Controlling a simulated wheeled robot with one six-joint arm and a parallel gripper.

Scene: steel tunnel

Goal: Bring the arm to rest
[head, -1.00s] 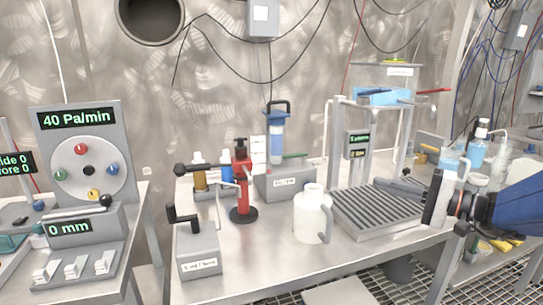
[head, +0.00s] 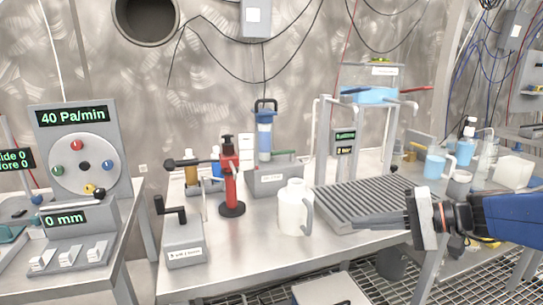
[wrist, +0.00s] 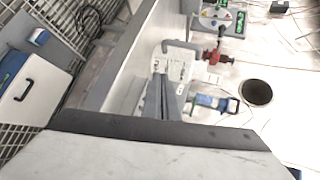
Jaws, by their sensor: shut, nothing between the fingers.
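My gripper (head: 338,224) reaches in from the right edge in the head view, on the blue arm. Its grey fingers point left and are shut with nothing between them. They appear in front of the ribbed tray's near edge, to the right of the white jug (head: 294,208). The jug stands upright on the steel table, apart from the fingers as far as I can tell. In the wrist view the closed fingers (wrist: 161,76) point up the picture, overlapping the white jug (wrist: 180,64) beyond them.
The table also bears a grey crank box (head: 184,246), a red stand (head: 229,180), a blue filter unit (head: 264,135) and the ribbed tray (head: 352,203). A dial panel (head: 85,150) stands left. Cups and bottles crowd the bench at right. Open grating floor lies in front.

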